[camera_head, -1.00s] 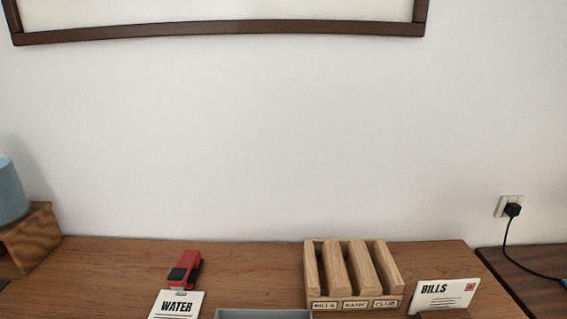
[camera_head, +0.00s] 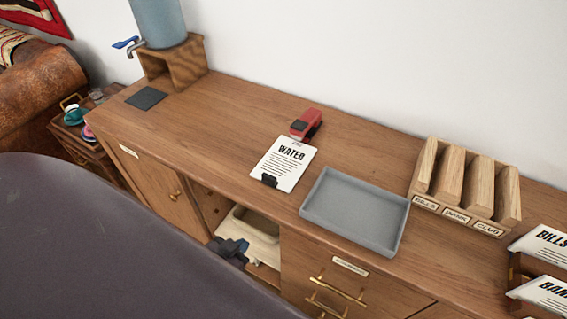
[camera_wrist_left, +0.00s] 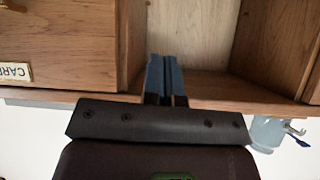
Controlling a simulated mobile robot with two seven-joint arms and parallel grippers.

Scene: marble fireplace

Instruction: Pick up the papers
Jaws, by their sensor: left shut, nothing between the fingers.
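My left gripper (camera_head: 233,250) is shut and empty, in front of the cabinet's open compartment and apart from the papers. In the left wrist view its closed blue-grey fingers (camera_wrist_left: 164,72) point at that compartment. My right gripper is out of view.
A grey tray (camera_head: 355,213) and a wooden rack (camera_head: 465,186) labelled BILLS, BANK and CLUB stand on the cabinet. A pale object (camera_head: 249,236) sits in the open compartment. A blue dispenser (camera_head: 160,22) stands on a wooden stand at the left. The cabinet top left of the stapler is mostly clear.

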